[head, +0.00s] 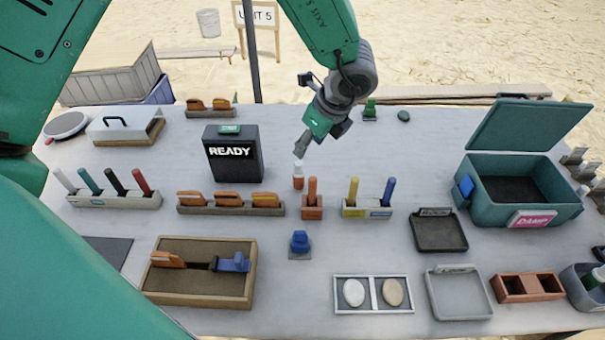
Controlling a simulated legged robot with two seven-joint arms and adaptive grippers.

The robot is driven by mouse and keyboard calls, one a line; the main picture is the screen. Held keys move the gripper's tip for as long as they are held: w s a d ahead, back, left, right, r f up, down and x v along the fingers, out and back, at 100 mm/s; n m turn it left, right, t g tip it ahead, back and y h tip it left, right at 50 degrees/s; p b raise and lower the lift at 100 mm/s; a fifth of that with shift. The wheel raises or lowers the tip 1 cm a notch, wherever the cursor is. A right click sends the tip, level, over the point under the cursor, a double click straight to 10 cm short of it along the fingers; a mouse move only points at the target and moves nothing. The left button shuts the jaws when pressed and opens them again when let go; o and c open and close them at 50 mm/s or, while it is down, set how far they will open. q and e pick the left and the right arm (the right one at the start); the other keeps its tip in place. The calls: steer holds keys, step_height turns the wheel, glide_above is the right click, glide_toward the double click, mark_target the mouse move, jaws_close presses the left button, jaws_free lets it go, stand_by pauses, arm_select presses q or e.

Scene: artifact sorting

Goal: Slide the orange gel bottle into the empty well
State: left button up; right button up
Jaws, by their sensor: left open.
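The orange gel bottle (298,181) with a white cap stands upright mid-table, just behind a small orange holder (312,211) with an orange stick in it. My left gripper (301,150) comes down from the top of the head view. Its fingers are open and point down close above the bottle's cap; whether they touch it I cannot tell. A red-brown tray (530,289) with two compartments that look empty lies at the front right. Which opening is the empty well is not clear from this view. My right gripper is not in view.
A black READY box (233,153) stands left of the bottle, with a rack of orange-handled tools (231,207) in front. A holder with yellow and blue sticks (367,210) is to the right. An open teal box (524,190) stands at right. The back centre-right table is mostly clear.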

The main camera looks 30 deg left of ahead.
mark_target(300, 163)
arm_select(q)
steer(key=x, duration=0.4)
steer(key=shift+a+f, duration=0.15)
steer(key=shift+f, duration=0.4)
steer(key=x, duration=0.4)
steer(key=shift+w+f, duration=0.15)
steer(key=shift+a+f, duration=0.15)
steer(key=shift+a, duration=0.15)
jaws_close()
steer(key=shift+d, duration=0.2)
